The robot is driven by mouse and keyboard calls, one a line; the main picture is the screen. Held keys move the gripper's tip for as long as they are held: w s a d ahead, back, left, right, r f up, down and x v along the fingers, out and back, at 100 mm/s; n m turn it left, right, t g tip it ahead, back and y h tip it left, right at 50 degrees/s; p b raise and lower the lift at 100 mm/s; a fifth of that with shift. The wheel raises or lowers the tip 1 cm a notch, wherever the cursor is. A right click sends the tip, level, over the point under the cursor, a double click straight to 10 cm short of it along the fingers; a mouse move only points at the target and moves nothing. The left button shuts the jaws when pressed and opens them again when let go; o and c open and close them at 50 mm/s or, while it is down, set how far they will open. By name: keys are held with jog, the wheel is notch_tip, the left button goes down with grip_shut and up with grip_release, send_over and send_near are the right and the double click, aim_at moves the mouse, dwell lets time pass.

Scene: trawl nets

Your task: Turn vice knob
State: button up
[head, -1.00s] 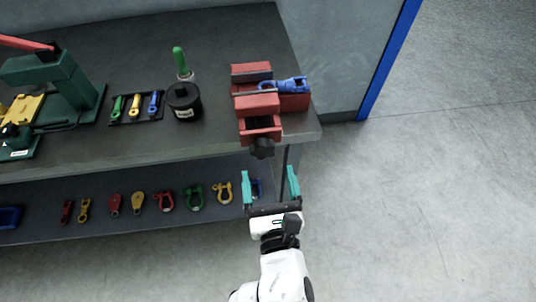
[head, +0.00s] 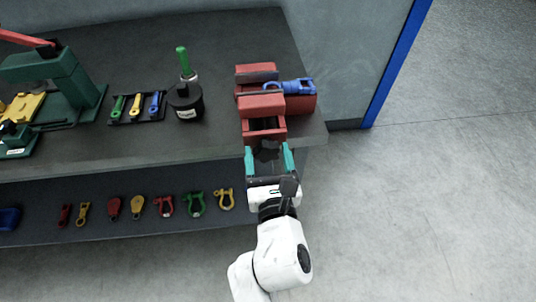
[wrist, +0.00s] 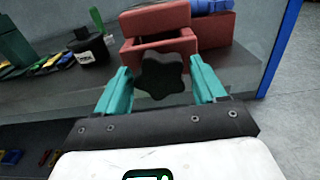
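The red vice (head: 262,103) stands at the right end of the dark bench top, with a blue shackle-like part (head: 290,87) on it. Its black lobed knob (head: 266,150) faces me at the bench's front edge. In the wrist view the knob (wrist: 161,75) sits between the teal fingers, with gaps visible on both sides. My gripper (head: 268,158) is open around the knob, and no finger clearly touches it. The red vice (wrist: 160,27) also shows behind the knob in the wrist view.
A black cylinder (head: 185,103) and a small tool tray (head: 137,119) stand left of the vice. A green press (head: 65,85) is farther left. Several shackles, such as a green one (head: 195,201), are on the lower shelf. Floor at right is clear.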

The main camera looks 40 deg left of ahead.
jog(key=c, duration=0.7)
jog(key=shift+c, duration=0.2)
jog(key=shift+m, duration=0.4)
